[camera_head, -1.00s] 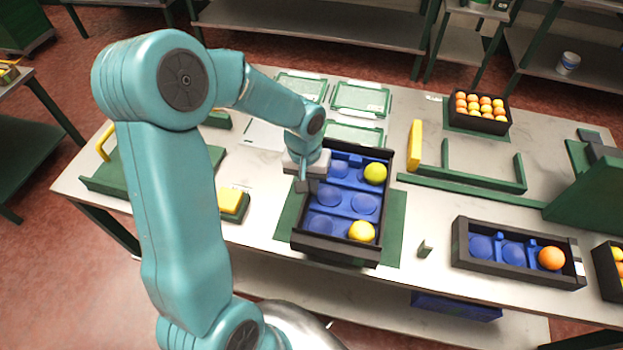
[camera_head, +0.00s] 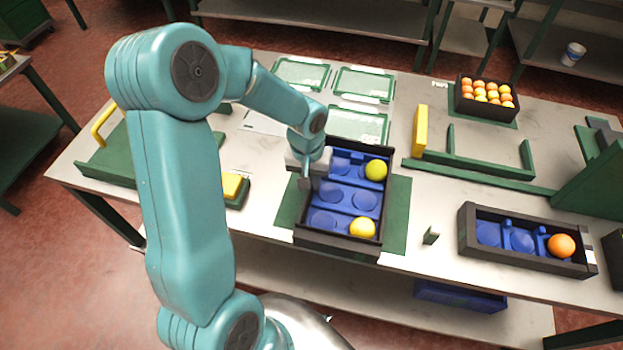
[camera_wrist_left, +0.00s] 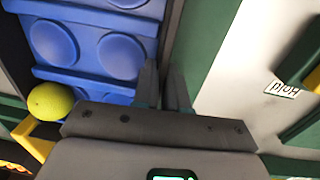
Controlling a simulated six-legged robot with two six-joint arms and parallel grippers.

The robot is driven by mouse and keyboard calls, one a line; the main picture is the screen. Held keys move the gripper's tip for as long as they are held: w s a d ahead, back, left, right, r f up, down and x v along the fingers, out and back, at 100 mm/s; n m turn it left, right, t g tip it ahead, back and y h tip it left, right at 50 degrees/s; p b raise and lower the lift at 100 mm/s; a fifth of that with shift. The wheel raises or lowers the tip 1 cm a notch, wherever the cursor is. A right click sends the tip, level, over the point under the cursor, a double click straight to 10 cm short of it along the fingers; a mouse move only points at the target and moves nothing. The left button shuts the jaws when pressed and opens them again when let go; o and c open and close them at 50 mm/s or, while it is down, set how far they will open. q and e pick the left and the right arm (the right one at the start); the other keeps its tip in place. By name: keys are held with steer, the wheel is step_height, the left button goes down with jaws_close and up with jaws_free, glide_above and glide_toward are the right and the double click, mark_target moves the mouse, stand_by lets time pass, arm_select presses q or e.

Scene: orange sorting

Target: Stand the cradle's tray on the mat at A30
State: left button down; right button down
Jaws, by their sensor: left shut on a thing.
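The black tray (camera_head: 335,246) with blue cups holds two yellow-green fruits, one at its far right (camera_head: 376,170) and one at its near right (camera_head: 362,228). It is over a green mat (camera_head: 397,213) that shows on both sides; I cannot tell if it touches the mat. My left gripper (camera_head: 306,182) is shut on the tray's left wall. In the left wrist view, the fingers (camera_wrist_left: 163,88) straddle that wall, with blue cups and a fruit (camera_wrist_left: 50,101) to the left. My right gripper is out of view. No A30 label is readable.
A low green rail frame with a yellow block (camera_head: 420,131) stands right of the tray. A small black tray (camera_head: 466,240) holds one orange. Behind lie green-framed panels (camera_head: 364,84) and a full box of oranges (camera_head: 464,107). A yellow-topped block (camera_head: 233,186) is left.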

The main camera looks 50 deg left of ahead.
arm_select(q)
steer(key=shift+f+b, duration=0.4)
steer(key=shift+f, duration=0.05)
steer(key=c, duration=1.1)
jaws_free()
step_height(320, 180, up, 16)
steer(key=a, duration=0.1)
steer(key=shift+s+r+p, duration=0.2)
steer(key=shift+s+p, duration=0.1)
steer(key=shift+r, duration=0.1)
